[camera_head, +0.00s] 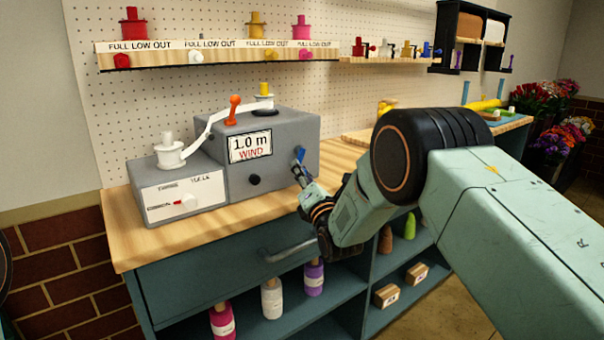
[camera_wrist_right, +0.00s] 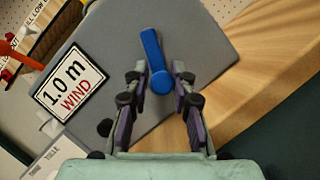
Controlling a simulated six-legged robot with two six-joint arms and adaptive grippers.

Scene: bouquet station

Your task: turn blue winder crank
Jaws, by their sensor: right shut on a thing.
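The blue winder crank (camera_head: 300,155) is on the right side of the grey winder box (camera_head: 295,125), which carries a "1.0 m WIND" sign (camera_head: 250,146). In the wrist view the crank (camera_wrist_right: 152,50) is a blue bar with a rounded end between my fingertips. My right gripper (camera_head: 299,170) reaches it from the lower right and is shut on that rounded end; the gripper also shows in the wrist view (camera_wrist_right: 160,80). The crank's other end points up and slightly left there. My left gripper is not in view.
A white ribbon (camera_head: 215,122) runs from a white spool (camera_head: 168,152) past an orange lever (camera_head: 233,108) to the winder top. A black knob (camera_head: 254,179) is on the winder front. A drawer handle (camera_head: 288,252) sticks out below my gripper. Shelves of spools (camera_head: 130,25) hang behind.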

